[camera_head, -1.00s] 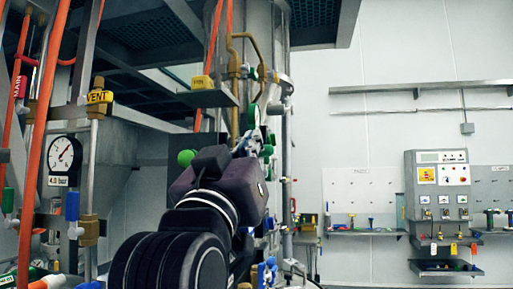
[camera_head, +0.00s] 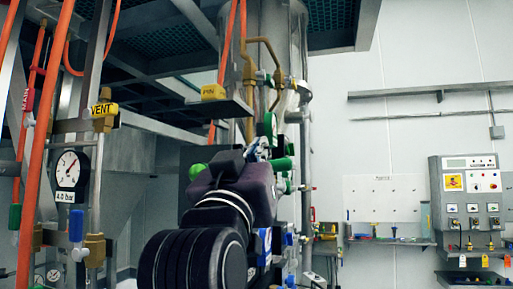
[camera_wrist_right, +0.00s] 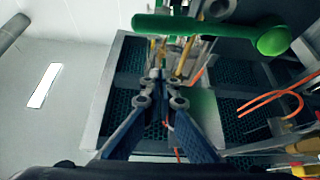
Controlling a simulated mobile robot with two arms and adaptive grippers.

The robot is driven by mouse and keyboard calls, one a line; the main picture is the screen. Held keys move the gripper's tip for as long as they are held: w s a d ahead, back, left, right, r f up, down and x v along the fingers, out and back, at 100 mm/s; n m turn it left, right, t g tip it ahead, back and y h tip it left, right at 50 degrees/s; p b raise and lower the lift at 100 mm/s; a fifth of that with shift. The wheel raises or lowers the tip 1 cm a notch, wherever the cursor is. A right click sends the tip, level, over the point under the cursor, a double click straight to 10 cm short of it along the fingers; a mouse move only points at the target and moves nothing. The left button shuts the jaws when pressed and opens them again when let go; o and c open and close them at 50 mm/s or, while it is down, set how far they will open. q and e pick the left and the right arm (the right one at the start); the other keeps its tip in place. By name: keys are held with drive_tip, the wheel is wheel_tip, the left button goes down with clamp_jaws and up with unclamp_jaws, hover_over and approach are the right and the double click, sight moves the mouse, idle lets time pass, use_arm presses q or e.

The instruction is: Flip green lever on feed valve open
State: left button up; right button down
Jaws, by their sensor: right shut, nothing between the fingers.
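In the wrist view, a green lever (camera_wrist_right: 195,25) runs across the top with a round green knob (camera_wrist_right: 273,40) at its right end. My right gripper (camera_wrist_right: 157,75) has its blue fingers closed together and empty. Its tips point toward the lever and appear below it in the picture; I cannot tell whether they touch. In the head view, my right gripper (camera_head: 262,150) is up at the valve piping, largely hidden by its own wrist. A green knob (camera_head: 196,171) shows left of the wrist and a green handle (camera_head: 284,163) right of it. My left gripper is not in view.
A pressure gauge (camera_head: 70,170), a yellow VENT tag (camera_head: 104,109) and orange hoses (camera_head: 45,150) are on the left. A yellow PIN tag (camera_head: 214,92) is on a bracket above my wrist. A control panel (camera_head: 468,190) stands on the right wall. The space right of the column looks open.

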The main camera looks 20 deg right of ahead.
drive_tip(key=p+x, duration=0.3)
drive_tip(key=x, duration=0.3)
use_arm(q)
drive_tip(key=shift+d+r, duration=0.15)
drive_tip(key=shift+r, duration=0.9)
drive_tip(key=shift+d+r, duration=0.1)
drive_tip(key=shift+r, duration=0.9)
use_arm(e)
drive_tip(key=shift+w+d+f, duration=0.1)
drive_tip(key=shift+d+f, duration=0.1)
drive_tip(key=shift+f, duration=0.8)
drive_tip(key=shift+d+f, duration=0.2)
drive_tip(key=shift+f, duration=0.8)
use_arm(q)
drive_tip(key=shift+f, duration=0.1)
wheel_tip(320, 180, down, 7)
drive_tip(key=b, duration=0.6)
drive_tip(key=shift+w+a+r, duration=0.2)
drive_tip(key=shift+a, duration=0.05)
use_arm(e)
wheel_tip(320, 180, down, 6)
drive_tip(key=shift+a, duration=0.15)
